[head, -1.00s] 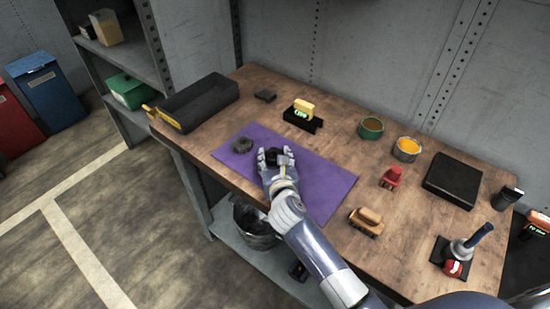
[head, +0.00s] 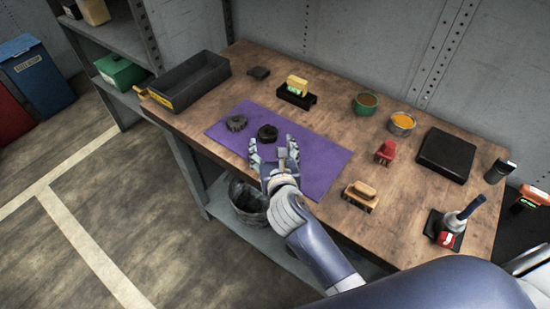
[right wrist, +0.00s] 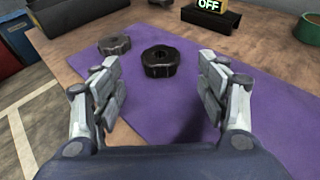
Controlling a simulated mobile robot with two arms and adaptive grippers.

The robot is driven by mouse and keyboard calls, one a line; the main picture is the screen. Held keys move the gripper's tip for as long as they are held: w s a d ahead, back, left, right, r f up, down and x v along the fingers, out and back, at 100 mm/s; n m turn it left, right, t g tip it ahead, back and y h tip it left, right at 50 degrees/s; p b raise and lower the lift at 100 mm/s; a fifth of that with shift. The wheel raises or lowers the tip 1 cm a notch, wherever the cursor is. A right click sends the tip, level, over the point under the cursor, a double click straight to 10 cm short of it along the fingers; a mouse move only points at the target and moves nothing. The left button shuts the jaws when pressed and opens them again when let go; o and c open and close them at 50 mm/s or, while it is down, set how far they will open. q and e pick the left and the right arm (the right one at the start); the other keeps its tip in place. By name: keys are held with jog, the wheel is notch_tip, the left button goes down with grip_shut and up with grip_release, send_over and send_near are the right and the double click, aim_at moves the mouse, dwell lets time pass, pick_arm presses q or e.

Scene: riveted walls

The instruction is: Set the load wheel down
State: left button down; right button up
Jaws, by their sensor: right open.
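Two dark, lobed wheels lie flat on the purple mat (head: 323,163); I cannot tell for sure which is the load wheel. The black wheel (head: 267,133) lies near the middle of the mat, just beyond my right gripper (head: 273,147). In the right wrist view this black wheel (right wrist: 161,61) sits ahead of the two spread fingers, touching neither. The greyer wheel (head: 236,122) lies to its left, and it also shows in the right wrist view (right wrist: 114,45). My right gripper (right wrist: 160,90) is open and empty. My left gripper is not in view.
A dark open tray (head: 190,84) stands at the bench's left end. A black stand with a yellow device (head: 297,91) is behind the mat.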

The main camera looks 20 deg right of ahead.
jog(key=v, duration=0.5)
jog(key=shift+s, duration=0.1)
dwell(0.4)
